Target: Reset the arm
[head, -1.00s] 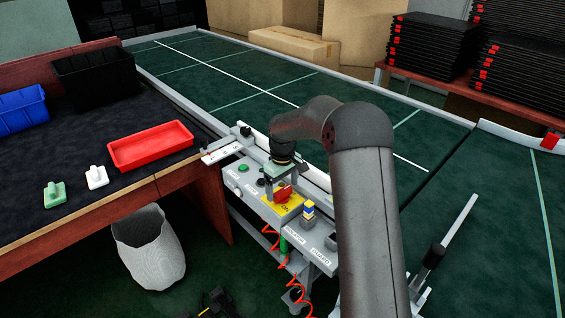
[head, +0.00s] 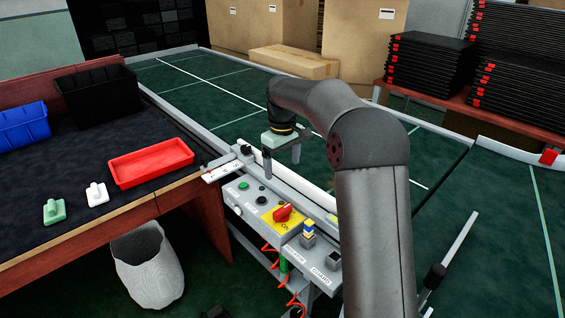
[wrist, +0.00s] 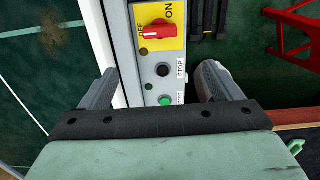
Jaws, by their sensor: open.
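My gripper (head: 281,166) is open and empty, held above the grey control panel (head: 236,192) beside the conveyor. Its two fingers point down and stand apart in the wrist view (wrist: 158,78), with only the panel seen between them. The red rotary switch (head: 283,212) sits on a yellow plate marked On; it also shows in the wrist view (wrist: 158,30), where the plate reads ON and OFF. In the wrist view a black STOP button (wrist: 163,71) and a green button (wrist: 166,101) lie below the switch. No finger touches the switch.
The green conveyor (head: 210,91) runs behind the panel. On the left, a dark workbench (head: 60,175) holds a red tray (head: 150,163), a blue bin (head: 22,127) and a black bin (head: 95,90). A waste bin (head: 150,270) stands below. Black stacked trays (head: 430,65) are at right.

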